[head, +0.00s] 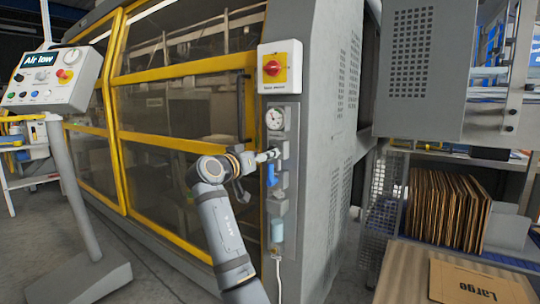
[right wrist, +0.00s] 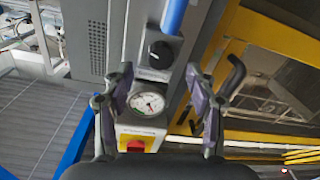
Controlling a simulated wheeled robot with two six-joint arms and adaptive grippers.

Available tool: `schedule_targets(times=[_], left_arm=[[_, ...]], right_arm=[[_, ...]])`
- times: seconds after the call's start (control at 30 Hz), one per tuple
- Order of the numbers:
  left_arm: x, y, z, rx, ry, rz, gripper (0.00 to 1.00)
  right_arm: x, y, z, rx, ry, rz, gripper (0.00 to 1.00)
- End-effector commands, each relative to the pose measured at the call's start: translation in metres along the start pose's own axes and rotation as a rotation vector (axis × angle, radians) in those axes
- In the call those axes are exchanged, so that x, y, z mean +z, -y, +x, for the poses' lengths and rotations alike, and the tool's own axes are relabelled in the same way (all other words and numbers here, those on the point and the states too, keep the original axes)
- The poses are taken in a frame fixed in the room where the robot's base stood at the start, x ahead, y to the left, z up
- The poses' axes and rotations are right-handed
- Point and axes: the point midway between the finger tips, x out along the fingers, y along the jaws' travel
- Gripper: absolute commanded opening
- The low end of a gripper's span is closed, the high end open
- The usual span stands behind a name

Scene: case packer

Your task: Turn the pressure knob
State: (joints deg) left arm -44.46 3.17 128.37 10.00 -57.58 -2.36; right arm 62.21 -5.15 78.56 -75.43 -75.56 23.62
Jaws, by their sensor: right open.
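The black pressure knob (right wrist: 161,54) is on the grey air panel, beside the round white gauge (right wrist: 148,101) in the right wrist view, which shows the panel upside down. In the head view the gauge (head: 275,119) is above my right gripper (head: 268,156), which hides most of the knob area. My right gripper also shows in the right wrist view (right wrist: 160,85). Its two fingers are wide apart with nothing between them but the view of the panel. The knob lies beyond the fingertips, apart from them as far as I can tell. My left gripper is not in view.
A red rotary switch on a yellow plate (head: 272,68) is above the gauge. A blue handle (head: 271,174) hangs just below my gripper. Yellow-framed machine doors (head: 185,143) stand left. A control box reading "Air low" (head: 40,60) is far left. Cardboard blanks (head: 445,210) stand right.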

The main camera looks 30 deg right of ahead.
Motion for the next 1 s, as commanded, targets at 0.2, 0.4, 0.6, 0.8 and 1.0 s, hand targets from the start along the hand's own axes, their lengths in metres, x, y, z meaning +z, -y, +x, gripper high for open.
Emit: schedule_targets(times=[0.2, 0.4, 0.6, 0.8, 1.0], left_arm=[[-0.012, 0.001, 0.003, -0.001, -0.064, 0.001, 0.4], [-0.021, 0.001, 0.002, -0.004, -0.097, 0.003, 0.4], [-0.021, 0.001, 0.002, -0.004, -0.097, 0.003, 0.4], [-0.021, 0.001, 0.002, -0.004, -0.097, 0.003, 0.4], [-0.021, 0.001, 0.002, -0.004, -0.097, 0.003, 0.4]], right_arm=[[0.0, 0.0, 0.036, 0.0, 0.0, -0.001, 0.57], [0.0, 0.001, 0.046, -0.002, 0.0, -0.001, 0.57], [0.0, 0.001, 0.046, -0.002, 0.0, 0.0, 0.56], [0.0, 0.001, 0.046, -0.002, 0.0, 0.0, 0.29], [0.0, 0.001, 0.046, -0.002, 0.0, -0.001, 0.03]])
